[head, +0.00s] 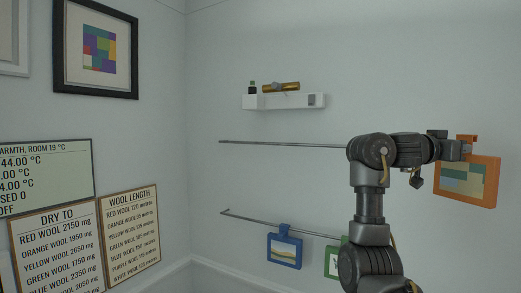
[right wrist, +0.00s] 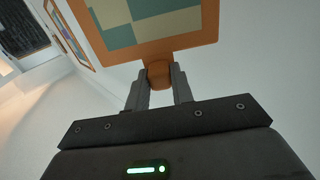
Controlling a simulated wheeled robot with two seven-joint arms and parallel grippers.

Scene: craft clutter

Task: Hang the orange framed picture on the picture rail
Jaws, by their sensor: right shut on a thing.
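The orange framed picture (head: 464,181) is at the right of the head view, held up in the air in front of the wall. My right gripper (head: 467,147) is shut on its top part. In the right wrist view my right gripper (right wrist: 160,82) grips an orange tab of the picture (right wrist: 165,25), whose far part is cut off by the frame. Two thin rails run along the wall: an upper rail (head: 280,144) and a lower rail (head: 255,222). My right arm hides parts of both. My left gripper is not in view.
A blue framed picture (head: 284,251) and a green framed picture (head: 332,262), partly hidden by my arm, hang on the lower rail. A white shelf (head: 283,101) with a gold cylinder (head: 280,87) is above. The upper rail's visible stretch is bare. Text boards (head: 130,228) are at left.

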